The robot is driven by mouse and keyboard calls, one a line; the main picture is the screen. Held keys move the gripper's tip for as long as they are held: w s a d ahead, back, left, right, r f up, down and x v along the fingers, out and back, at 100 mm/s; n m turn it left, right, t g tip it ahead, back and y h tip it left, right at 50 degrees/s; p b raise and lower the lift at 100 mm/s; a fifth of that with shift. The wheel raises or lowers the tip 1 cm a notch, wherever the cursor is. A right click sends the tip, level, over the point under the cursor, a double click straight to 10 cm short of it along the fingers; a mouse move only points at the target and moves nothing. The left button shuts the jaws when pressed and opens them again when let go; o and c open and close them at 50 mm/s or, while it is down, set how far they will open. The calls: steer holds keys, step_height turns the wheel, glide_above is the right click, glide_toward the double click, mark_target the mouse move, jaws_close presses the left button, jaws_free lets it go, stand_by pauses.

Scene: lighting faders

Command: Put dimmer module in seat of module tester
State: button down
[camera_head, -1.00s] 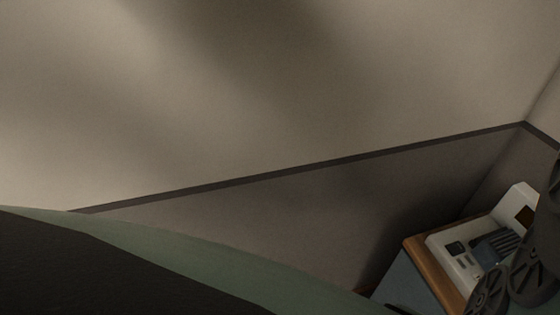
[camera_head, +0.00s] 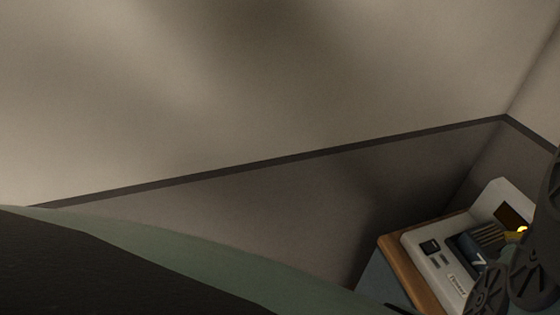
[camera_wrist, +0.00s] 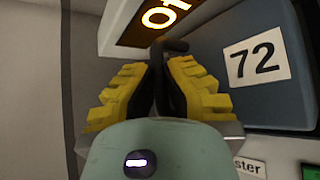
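The dimmer module is a blue-grey block with a white "72" label, large at the right of the wrist view (camera_wrist: 292,95). In the head view it shows as a dark block with a white label (camera_head: 480,262) at the white module tester (camera_head: 428,262). My gripper's yellow fingers (camera_wrist: 160,65) are close together on a thin dark handle that appears to join the module. The seat is hidden under the module, so I cannot tell whether it is fully down.
The tester stands on a wood-edged bench (camera_head: 400,275) near a room corner. Bare wall (camera_head: 250,90) fills most of the head view. My dark arm links cover part of the tester's right side.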

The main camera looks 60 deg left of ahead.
steer(key=shift+a+r, duration=0.15)
steer(key=c, duration=1.1)
jaws_free()
steer(key=shift+c, duration=0.2)
